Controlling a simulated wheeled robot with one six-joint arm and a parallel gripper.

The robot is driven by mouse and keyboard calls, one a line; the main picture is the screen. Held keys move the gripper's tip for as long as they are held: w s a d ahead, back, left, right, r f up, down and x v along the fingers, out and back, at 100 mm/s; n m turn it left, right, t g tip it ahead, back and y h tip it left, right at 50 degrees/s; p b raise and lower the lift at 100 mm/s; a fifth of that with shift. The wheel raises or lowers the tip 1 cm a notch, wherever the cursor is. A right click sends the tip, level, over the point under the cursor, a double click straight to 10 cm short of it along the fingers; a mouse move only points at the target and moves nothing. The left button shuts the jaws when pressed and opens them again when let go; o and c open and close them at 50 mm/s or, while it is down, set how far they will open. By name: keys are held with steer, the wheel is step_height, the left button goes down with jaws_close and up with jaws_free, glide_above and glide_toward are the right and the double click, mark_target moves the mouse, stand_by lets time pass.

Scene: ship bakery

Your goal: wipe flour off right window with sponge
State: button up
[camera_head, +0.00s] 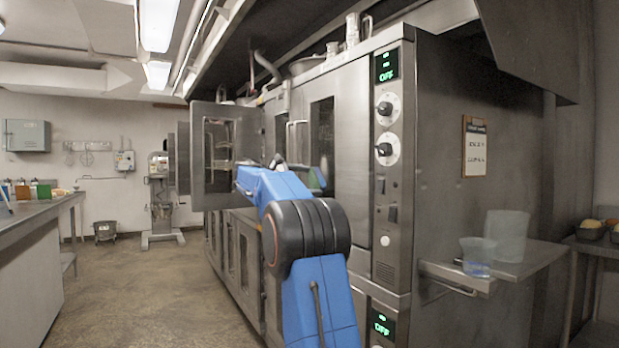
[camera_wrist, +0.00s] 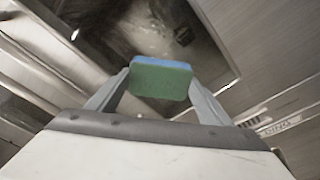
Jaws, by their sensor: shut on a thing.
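My gripper (camera_wrist: 160,84) is shut on a sponge (camera_wrist: 160,79) with a green face and a blue side. The sponge sits between both fingertips in the wrist view. In the head view my blue arm reaches toward the oven front and mostly hides the gripper. The right window (camera_head: 321,125) is a tall dark pane in the closed steel oven door, and my arm covers its lower part. I cannot make out flour on it. I cannot tell whether the sponge touches anything.
An oven door (camera_head: 219,150) stands open farther left. The control panel (camera_head: 390,150) is right of the right window. A steel side shelf (camera_head: 520,262) holds a clear cup (camera_head: 478,255). A counter (camera_head: 32,212) stands at far left. The floor (camera_head: 150,285) between is clear.

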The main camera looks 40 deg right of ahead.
mark_target(317, 185)
steer(key=shift+s+a+f, duration=0.1)
steer(key=shift+s+f, duration=0.4)
steer(key=shift+f, duration=0.25)
steer(key=shift+s+a+f, duration=0.1)
steer(key=shift+s+f, duration=0.35)
steer(key=shift+f, duration=0.25)
steer(key=shift+s+a+f, duration=0.1)
steer(key=shift+s+f, duration=0.4)
steer(key=shift+f, duration=0.25)
steer(key=shift+a+r, duration=0.1)
steer(key=shift+r, duration=6.75)
steer(key=shift+d+f, duration=0.2)
steer(key=shift+f, duration=1.65)
steer(key=shift+a+f, duration=0.1)
steer(key=shift+f, duration=3.35)
steer(key=shift+f, duration=0.1)
